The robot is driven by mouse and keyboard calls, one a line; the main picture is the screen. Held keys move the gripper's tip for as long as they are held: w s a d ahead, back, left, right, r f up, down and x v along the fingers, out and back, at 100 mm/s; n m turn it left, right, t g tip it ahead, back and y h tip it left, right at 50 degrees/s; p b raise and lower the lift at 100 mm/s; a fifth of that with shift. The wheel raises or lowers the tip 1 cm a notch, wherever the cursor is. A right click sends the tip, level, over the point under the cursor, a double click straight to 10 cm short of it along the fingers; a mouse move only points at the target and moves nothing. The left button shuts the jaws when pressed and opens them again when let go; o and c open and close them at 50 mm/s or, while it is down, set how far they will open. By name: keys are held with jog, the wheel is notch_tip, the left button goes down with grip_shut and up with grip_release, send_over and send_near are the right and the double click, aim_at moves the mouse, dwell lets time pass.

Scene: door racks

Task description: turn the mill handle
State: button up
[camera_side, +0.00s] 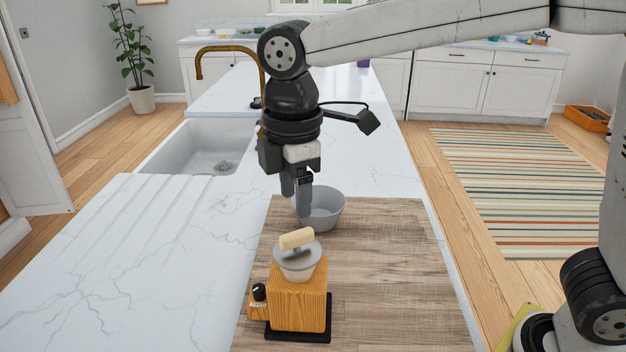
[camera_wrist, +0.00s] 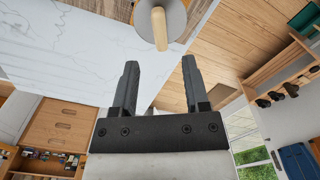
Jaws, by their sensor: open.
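The mill (camera_side: 299,297) has a square wooden body and stands on a black base at the front of the wooden board. On top is a round grey lid with a pale wooden handle (camera_side: 297,238) lying across it. In the wrist view the handle (camera_wrist: 159,28) shows at the top, beyond my fingertips and roughly midway between them. My gripper (camera_side: 297,200) points down, open and empty, above and behind the mill, apart from the handle. It also shows in the wrist view (camera_wrist: 160,65) with its two fingers spread.
A grey bowl (camera_side: 325,210) stands on the board (camera_side: 390,270) just behind and beside my fingers. A sink (camera_side: 195,147) with a brass tap (camera_side: 225,49) is at the left. The board right of the mill is clear.

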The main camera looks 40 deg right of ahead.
aim_at(296, 232)
jog(key=shift+f, duration=3.35)
grip_shut()
